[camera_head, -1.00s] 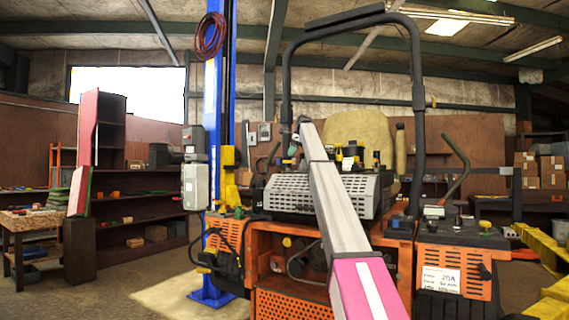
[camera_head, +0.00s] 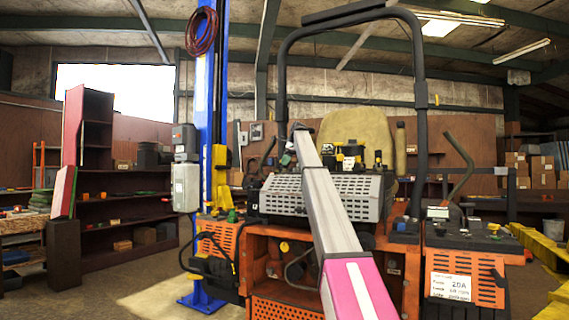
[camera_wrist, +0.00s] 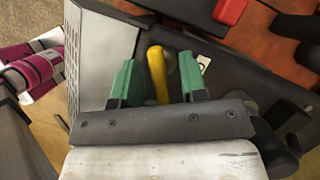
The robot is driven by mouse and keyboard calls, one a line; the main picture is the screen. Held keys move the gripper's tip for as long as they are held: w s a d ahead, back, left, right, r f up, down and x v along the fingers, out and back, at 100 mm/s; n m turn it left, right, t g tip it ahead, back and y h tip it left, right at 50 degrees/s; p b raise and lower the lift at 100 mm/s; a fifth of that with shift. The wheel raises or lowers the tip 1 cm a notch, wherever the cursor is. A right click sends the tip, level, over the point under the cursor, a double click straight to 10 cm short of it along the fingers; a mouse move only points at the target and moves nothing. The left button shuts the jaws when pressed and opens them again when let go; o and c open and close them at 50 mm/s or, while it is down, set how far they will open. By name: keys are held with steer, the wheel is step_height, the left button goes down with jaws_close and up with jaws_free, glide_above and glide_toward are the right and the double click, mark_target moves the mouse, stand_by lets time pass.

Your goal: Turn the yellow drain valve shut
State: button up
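The yellow valve handle (camera_wrist: 158,74) shows in the wrist view as a short, rounded lever on a dark grey panel. My gripper (camera_wrist: 156,80) has two green fingers spread apart, one on each side of the handle. The handle's lower end is hidden behind the gripper body. In the head view my gripper (camera_head: 288,158) is small and partly hidden by my arm at the mower's left side, and I cannot make out the valve there.
The orange mower (camera_head: 272,262) with its black roll bar (camera_head: 421,95) fills the middle. A blue lift post (camera_head: 206,110) stands left of it. Shelves (camera_head: 125,190) and a workbench (camera_head: 22,224) are farther left. A red part (camera_wrist: 229,11) sits near the panel in the wrist view.

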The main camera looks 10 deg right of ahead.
jaws_close()
steer(key=shift+m, duration=0.4)
steer(key=shift+m+t+h, duration=0.4)
steer(key=shift+m+t, duration=0.6)
steer(key=shift+m, duration=1.4)
jaws_free()
